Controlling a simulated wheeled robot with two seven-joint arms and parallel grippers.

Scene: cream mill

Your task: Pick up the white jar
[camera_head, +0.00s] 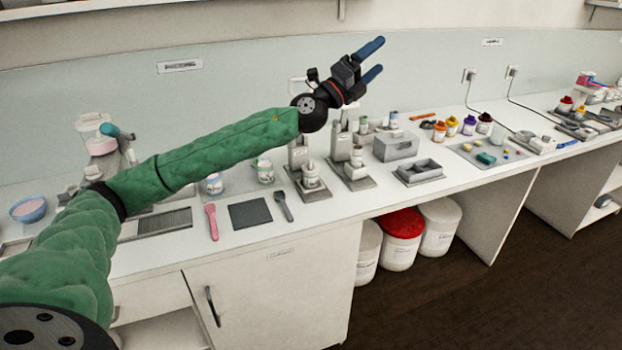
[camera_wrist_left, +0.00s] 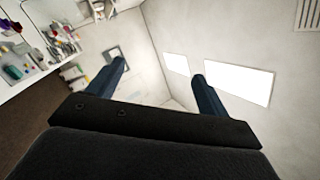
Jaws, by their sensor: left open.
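Several small white jars stand on the counter. One white jar (camera_head: 310,175) stands on the left grey bench device and another white jar (camera_head: 356,156) on the device beside it. Two more white jars with coloured labels, one at the left (camera_head: 213,184) and one nearer the devices (camera_head: 265,171), stand towards the back. I cannot tell which is the task's jar. My left gripper (camera_head: 376,58) is open and empty, raised above the counter and pointing to the upper right, apart from all the jars. Its blue fingers also show spread in the left wrist view (camera_wrist_left: 158,73). My right gripper is not in view.
A grey box (camera_head: 396,146) and a grey tray (camera_head: 420,171) stand right of the devices. A pink spatula (camera_head: 212,221), dark mat (camera_head: 250,214) and grey spatula (camera_head: 284,206) lie near the front edge. White buckets, one red-lidded (camera_head: 403,223), stand under the counter.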

